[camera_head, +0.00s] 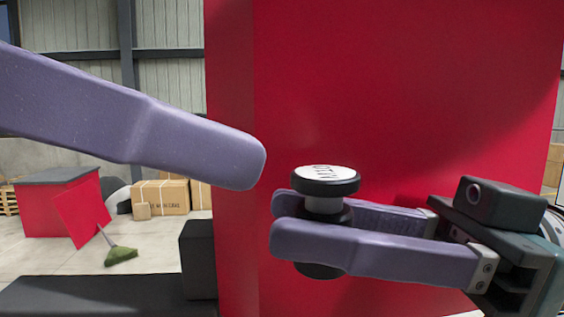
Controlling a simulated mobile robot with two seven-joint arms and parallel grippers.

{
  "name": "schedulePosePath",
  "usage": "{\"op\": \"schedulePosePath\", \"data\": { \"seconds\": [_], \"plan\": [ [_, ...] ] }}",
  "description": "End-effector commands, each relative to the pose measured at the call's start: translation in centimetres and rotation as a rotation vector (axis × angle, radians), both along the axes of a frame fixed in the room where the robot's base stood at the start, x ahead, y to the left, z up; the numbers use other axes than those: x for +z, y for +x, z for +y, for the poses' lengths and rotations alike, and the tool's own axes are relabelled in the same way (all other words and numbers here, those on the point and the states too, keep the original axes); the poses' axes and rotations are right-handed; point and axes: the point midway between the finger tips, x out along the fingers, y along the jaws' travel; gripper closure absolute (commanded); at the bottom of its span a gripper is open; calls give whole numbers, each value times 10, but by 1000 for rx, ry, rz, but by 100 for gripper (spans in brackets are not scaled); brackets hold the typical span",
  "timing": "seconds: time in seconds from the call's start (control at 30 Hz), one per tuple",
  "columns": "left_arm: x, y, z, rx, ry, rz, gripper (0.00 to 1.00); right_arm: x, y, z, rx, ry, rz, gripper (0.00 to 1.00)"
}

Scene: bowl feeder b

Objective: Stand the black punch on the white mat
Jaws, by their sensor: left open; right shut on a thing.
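The black punch (325,183) stands roughly upright between the purple fingers of my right gripper (300,222), which is shut on it. It has a black rimmed head with a white, lettered top, a pale neck and a black lower part. The near finger hides some of its lower part, and its base shows just below that finger. My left gripper (235,160) reaches in from the left, apart from the punch; only one long purple finger shows clearly. The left gripper is open, with nothing seen in it. The white mat is not in view.
A tall red block (400,90) fills the back behind the punch. A dark block (198,258) stands at its left on a black surface (90,297). Farther back on the floor are cardboard boxes (165,195), a red cabinet (45,210) and a green broom (120,256).

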Motion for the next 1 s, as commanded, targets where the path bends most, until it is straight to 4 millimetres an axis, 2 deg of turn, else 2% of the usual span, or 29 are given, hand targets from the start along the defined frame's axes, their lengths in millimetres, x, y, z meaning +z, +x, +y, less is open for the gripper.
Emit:
{"op": "schedulePosePath", "data": {
  "seconds": [0.1,0.3,0.7,0.77,1.0],
  "plan": [
    [-8,7,-21,-3,-4,3,42,1,0,0,1,2,-1,100],
    [-19,17,-43,-1,-3,3,42,1,0,0,1,2,-1,100],
    [-23,20,-51,1,1,0,42,1,0,0,1,2,-1,100],
    [-23,20,-51,1,1,0,47,1,0,0,1,2,-1,100],
    [-23,20,-51,1,1,1,74,1,0,0,1,2,-1,100]
  ]
}}
